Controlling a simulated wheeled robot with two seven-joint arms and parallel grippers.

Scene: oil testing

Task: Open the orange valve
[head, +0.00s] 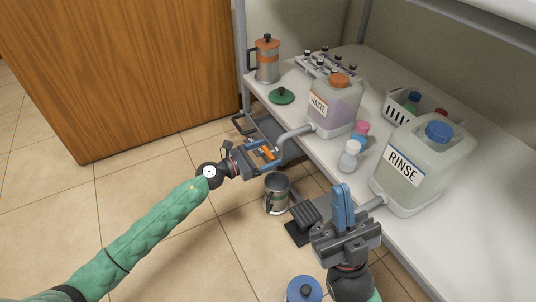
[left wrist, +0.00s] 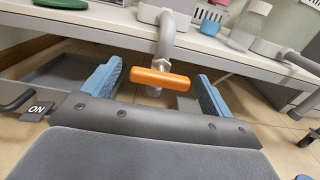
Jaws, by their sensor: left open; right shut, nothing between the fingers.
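The orange valve handle (left wrist: 159,78) sits on the end of a grey pipe that curves down from the WASTE jug (head: 334,104). In the left wrist view it lies crosswise between the two blue fingers. In the head view the valve (head: 268,153) shows at my left gripper (head: 266,155). My left gripper is open, with one finger on each side of the handle; I cannot tell whether either touches it. My right gripper (head: 343,207) is shut and empty, pointing up in front of the RINSE jug (head: 405,175).
On the white bench (head: 470,215) stand an orange-lidded press (head: 267,60), a green lid (head: 281,96), a vial rack (head: 326,64), a white basket (head: 400,112) and small bottles (head: 349,157). A metal pot (head: 276,193) is below the bench edge, near a blue-lidded container (head: 304,290).

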